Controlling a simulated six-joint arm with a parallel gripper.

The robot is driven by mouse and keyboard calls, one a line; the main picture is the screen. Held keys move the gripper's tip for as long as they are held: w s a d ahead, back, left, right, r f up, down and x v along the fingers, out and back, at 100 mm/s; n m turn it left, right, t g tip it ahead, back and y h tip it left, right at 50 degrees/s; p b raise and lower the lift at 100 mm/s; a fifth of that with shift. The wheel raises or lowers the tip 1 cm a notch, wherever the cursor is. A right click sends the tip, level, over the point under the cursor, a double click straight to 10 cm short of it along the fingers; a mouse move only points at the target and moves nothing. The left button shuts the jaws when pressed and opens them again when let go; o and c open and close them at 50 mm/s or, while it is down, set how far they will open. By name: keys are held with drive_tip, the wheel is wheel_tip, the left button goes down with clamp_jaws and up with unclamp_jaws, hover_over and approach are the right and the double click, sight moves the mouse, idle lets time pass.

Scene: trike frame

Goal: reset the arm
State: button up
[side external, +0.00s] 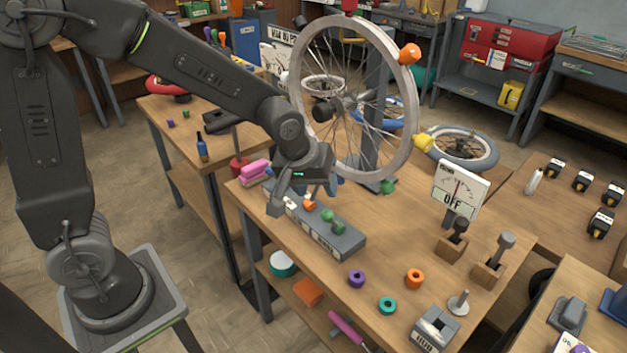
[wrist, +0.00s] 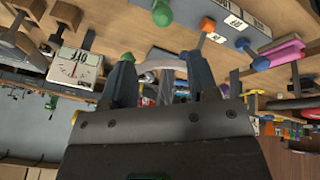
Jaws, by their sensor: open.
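My gripper (side external: 302,190) hangs over the left part of the wooden workbench (side external: 390,250), close to a grey block (side external: 347,243) with orange and green knobs. Its jaws are open, and nothing shows held in them. The spoked wheel (side external: 404,130) stands upright on its stand just behind and right of my gripper. In the wrist view, my two fingers (wrist: 161,78) are spread apart, with part of a grey rim (wrist: 160,63) showing between them. I cannot tell how far that rim is from the fingers.
An "OFF" dial (side external: 460,188) stands at the bench's right, near wooden blocks with dark-headed pegs (side external: 490,272). Pink items (side external: 254,170) lie at the left edge. Bare bench lies between block and dial.

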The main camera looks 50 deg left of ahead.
drive_tip(key=shift+s+r, duration=0.3)
drive_tip(key=shift+r, duration=0.3)
drive_tip(key=s+a+r+m, duration=0.1)
drive_tip(key=s+r+m, duration=0.2)
drive_tip(key=s+r, duration=0.2)
drive_tip(key=s+a+r+m+t, duration=0.1)
drive_tip(key=s+a+r+m, duration=0.1)
drive_tip(key=s, duration=1)
wheel_tip(320, 180, up, 3)
drive_tip(key=shift+s+a+f+m, duration=0.1)
drive_tip(key=shift+s+a+m, duration=0.15)
drive_tip(key=shift+m, duration=0.65)
